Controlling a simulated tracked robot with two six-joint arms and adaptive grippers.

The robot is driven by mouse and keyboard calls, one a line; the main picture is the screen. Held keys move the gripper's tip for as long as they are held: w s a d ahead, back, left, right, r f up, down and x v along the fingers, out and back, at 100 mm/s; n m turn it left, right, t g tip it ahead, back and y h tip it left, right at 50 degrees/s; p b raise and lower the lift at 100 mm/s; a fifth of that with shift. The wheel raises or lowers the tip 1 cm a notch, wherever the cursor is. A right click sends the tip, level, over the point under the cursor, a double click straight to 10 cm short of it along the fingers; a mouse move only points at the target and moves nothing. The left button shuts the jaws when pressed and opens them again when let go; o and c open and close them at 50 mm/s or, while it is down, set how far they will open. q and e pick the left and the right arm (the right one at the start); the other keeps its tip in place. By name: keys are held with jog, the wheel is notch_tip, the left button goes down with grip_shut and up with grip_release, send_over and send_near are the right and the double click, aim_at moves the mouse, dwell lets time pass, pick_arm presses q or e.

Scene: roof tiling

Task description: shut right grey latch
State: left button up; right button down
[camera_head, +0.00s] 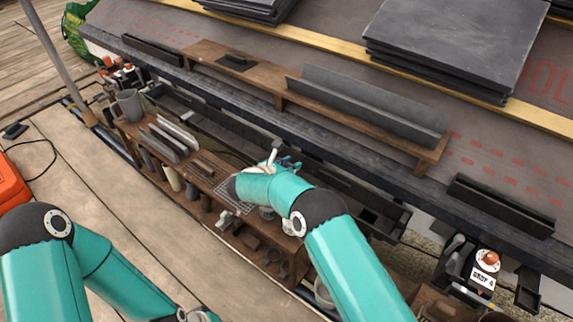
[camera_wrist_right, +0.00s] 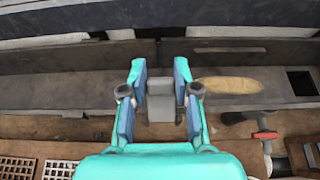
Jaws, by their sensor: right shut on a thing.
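My right gripper (camera_head: 287,164) reaches over the far side of the wooden tool shelf, at the dark rail. In the head view the latch cannot be told apart from the gripper.
A long wooden plank (camera_head: 262,87) with a grey metal channel (camera_head: 365,105) lies beyond the rail. Slate stacks (camera_head: 455,45) rest farther up the roof. A red-button box (camera_head: 484,268) stands at the right. In the wrist view a red-handled tool (camera_wrist_right: 264,135) lies right of the fingers.

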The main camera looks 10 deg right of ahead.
jog(key=shift+w+d+r, duration=0.1)
jog(key=shift+w+d+g+y+p, duration=0.25)
jog(key=shift+d+g+y+p, duration=0.05)
jog(key=shift+g+y+p, duration=0.35)
jog(key=shift+w+d+f+g+y+p, duration=0.25)
jog(key=shift+f+g+y+p, duration=0.2)
jog(key=shift+g+y+p, duration=0.25)
jog(key=shift+w+d+f+g+y, duration=0.15)
jog(key=shift+f+g+y, duration=0.2)
jog(key=shift+g+y, duration=0.1)
jog(key=shift+w+d+f+g+y, duration=0.1)
jog(key=shift+f+g+y, duration=0.15)
jog(key=shift+g+y, duration=0.25)
jog(key=c, duration=1.2)
grip_release()
jog(key=shift+c, duration=0.2)
jog(key=o, duration=0.4)
jog(key=shift+f, duration=0.15)
